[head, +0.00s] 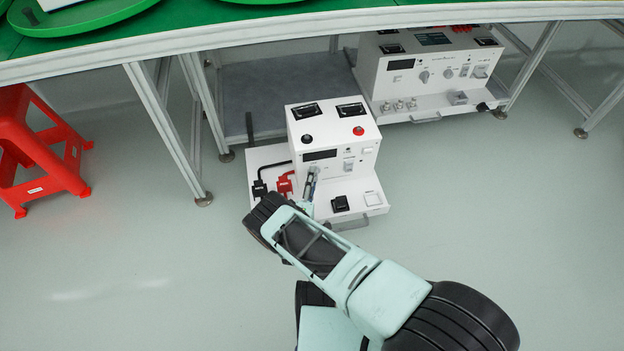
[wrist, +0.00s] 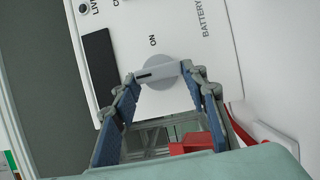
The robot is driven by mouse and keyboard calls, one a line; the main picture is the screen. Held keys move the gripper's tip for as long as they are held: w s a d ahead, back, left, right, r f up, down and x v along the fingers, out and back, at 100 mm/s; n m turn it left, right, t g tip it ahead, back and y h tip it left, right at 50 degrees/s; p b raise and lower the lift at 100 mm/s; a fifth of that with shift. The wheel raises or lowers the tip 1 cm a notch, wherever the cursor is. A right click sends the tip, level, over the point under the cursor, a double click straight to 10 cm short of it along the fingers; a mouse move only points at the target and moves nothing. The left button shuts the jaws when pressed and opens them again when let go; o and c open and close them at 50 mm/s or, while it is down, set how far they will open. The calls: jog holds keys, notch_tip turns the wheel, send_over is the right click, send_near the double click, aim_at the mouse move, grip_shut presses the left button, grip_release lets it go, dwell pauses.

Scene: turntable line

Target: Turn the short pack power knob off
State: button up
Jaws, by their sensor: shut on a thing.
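The short pack (head: 300,132) is a white box with a low front ledge, standing on the floor in front of the table. Its round grey power knob (wrist: 160,72) shows in the wrist view, with a dark line pointing left in the picture. The printed ON label (wrist: 153,40) is just above the knob there. My gripper (wrist: 160,74) is shut on the knob, one fingertip on each side. In the head view my gripper (head: 312,177) is at the pack's front face and covers the knob.
Red and black plugs (head: 285,184) sit left of my gripper on the ledge. A black socket (head: 340,203) is to its right. A larger white pack (head: 420,75) stands behind under the table (head: 240,36). A red stool (head: 40,150) is at left. The front floor is clear.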

dwell(0.3)
jog(key=o, duration=1.2)
jog(key=shift+c, duration=0.2)
jog(key=s, duration=0.7)
jog(key=shift+s+a, duration=0.25)
jog(key=shift+a, duration=0.15)
